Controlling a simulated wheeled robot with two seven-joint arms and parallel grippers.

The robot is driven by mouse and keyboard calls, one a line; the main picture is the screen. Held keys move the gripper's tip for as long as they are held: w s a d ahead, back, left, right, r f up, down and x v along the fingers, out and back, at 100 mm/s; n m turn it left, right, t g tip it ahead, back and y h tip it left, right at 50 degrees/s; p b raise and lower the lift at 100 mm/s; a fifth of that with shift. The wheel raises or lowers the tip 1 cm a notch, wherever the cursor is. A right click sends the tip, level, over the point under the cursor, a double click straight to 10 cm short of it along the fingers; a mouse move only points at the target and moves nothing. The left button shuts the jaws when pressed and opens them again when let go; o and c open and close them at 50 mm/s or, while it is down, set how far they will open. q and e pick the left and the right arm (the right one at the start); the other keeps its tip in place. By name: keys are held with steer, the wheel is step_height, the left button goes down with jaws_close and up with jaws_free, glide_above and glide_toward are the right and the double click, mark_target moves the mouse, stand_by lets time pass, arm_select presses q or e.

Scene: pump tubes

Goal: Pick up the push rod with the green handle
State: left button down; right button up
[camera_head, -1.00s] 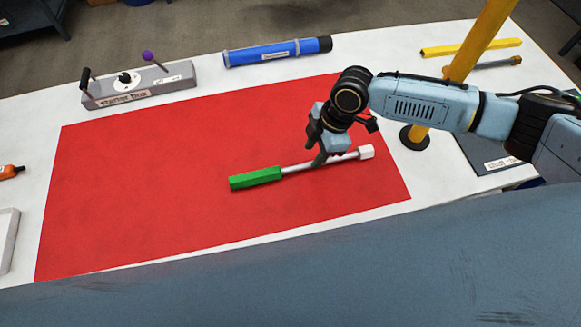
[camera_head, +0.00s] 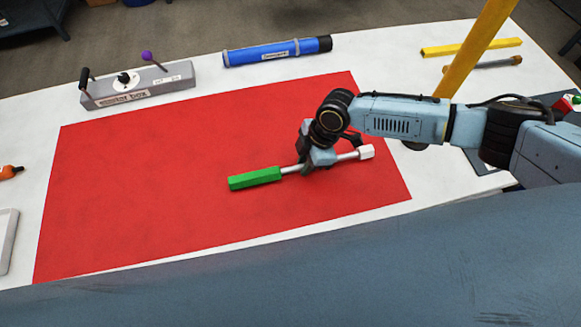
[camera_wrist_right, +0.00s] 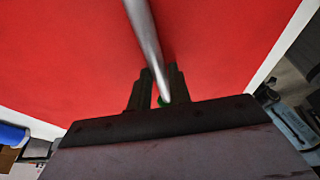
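The push rod with the green handle (camera_head: 254,178) lies on the red mat, with its silver shaft (camera_head: 293,168) running right to a white end piece (camera_head: 366,152). My right gripper (camera_head: 318,164) is down around the shaft, between handle and white end, hiding part of it. In the right wrist view the shaft (camera_wrist_right: 145,35) runs between the two dark fingers (camera_wrist_right: 157,90), which sit close against both its sides. A bit of green shows beyond them. The rod appears to rest on the mat. My left gripper is not in view.
The red mat (camera_head: 130,200) is otherwise clear. A yellow post (camera_head: 475,45) rises behind my right arm. A yellow bar (camera_head: 471,47) lies at the back right.

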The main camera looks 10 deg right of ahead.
jaws_close()
steer(key=shift+r, duration=0.15)
